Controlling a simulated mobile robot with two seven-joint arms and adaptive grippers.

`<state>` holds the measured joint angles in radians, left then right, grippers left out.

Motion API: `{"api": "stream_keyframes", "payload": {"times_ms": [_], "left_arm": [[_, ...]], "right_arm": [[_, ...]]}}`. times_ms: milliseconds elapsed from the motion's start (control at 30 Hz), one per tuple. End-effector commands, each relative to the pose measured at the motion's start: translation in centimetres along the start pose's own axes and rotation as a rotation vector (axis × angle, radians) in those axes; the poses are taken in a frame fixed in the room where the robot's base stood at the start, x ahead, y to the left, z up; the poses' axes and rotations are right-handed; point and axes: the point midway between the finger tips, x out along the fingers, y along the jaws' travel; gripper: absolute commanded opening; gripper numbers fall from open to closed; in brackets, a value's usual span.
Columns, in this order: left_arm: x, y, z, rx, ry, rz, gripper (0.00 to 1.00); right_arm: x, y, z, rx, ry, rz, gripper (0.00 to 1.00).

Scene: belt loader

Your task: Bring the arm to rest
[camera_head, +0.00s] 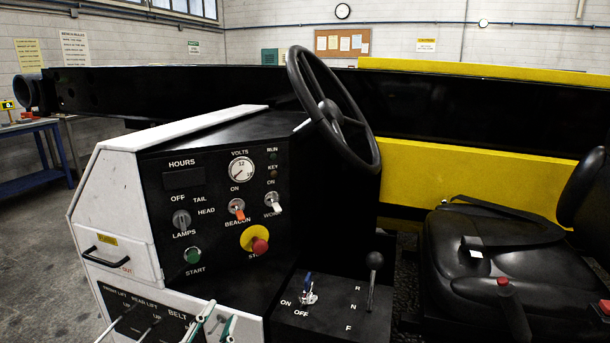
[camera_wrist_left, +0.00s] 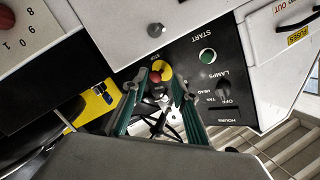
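My left gripper (camera_head: 219,314) shows at the bottom edge of the head view, in front of the lower panel labelled for front lift, rear lift and belt. Only its green-lined fingertips are in that picture. In the left wrist view the two fingers of my left gripper (camera_wrist_left: 160,84) stand apart with nothing held between them. The red stop button (camera_wrist_left: 155,77) on its yellow collar shows beyond the fingertips; in the head view the stop button (camera_head: 259,245) is on the dash, well above the gripper. My right gripper is in neither view.
The steering wheel (camera_head: 333,110) and black dash (camera_head: 215,150) stand above the gripper.

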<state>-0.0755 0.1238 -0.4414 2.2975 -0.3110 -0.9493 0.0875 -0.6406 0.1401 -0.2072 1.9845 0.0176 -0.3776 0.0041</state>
Motion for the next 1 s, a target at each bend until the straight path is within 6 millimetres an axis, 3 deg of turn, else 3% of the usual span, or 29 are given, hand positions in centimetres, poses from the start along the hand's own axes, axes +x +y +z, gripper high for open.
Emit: {"api": "stream_keyframes", "payload": {"times_ms": [33,200,300,400,800,1000], "left_arm": [[-1.1,0.3,3.6,0.007,-0.093,0.018,0.28],[-6.0,0.7,14.1,0.055,-0.379,0.078,0.28],[-9.0,0.8,18.4,0.084,-0.508,0.114,0.28],[-11.6,0.7,21.5,0.109,-0.604,0.144,0.28],[-20.7,0.1,29.4,0.197,-0.882,0.247,0.28],[-18.9,3.5,29.3,0.120,-0.799,0.279,0.28]], "right_arm": [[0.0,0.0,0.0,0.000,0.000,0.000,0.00],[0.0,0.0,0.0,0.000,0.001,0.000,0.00],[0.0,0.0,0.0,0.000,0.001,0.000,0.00],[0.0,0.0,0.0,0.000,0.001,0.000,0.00],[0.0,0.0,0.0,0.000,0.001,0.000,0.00],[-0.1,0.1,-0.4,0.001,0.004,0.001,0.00]]}}
